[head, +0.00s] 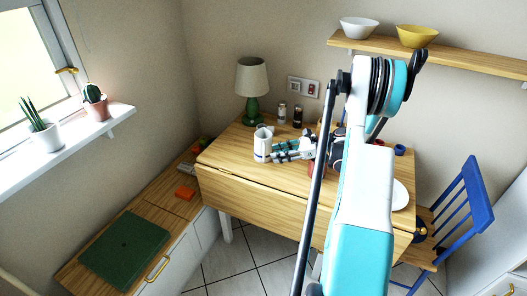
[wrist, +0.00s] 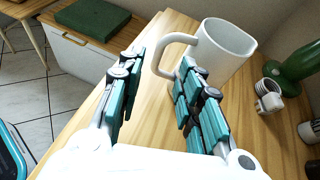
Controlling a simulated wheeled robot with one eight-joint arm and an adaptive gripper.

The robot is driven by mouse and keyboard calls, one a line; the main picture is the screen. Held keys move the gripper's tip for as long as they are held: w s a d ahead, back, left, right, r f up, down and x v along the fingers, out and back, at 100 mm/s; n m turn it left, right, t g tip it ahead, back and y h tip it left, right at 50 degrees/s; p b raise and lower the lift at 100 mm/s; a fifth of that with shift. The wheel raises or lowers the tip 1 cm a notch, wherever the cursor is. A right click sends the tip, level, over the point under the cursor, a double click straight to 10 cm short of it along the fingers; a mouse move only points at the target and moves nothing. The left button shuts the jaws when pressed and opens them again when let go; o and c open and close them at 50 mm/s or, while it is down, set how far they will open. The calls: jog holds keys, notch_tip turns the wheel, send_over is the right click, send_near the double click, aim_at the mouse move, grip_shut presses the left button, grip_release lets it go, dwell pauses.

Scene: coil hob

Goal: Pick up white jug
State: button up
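The white jug (head: 262,146) stands upright on the wooden table (head: 240,172), near its left end. In the wrist view the jug (wrist: 228,48) is just beyond my fingers, with its handle (wrist: 163,42) pointing left. My gripper (wrist: 160,60) is open, one teal-padded finger on each side of the lower handle. The right finger overlaps the jug's side in the picture; I cannot tell whether it touches. In the head view my gripper (head: 277,149) reaches in from the right at jug height, and my arm hides part of the table.
A green lamp (head: 251,108) and two shakers (head: 289,113) stand behind the jug. A small white cup (wrist: 268,95) is right of it in the wrist view. A white plate (head: 400,194) lies at the table's right. A low cabinet with a green board (head: 125,246) stands at left.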

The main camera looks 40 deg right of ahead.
aim_at(264, 149)
jog(key=b+x, duration=0.2)
jog(key=x, duration=0.3)
jog(key=shift+a+f, duration=0.1)
jog(key=shift+a, duration=0.05)
grip_shut()
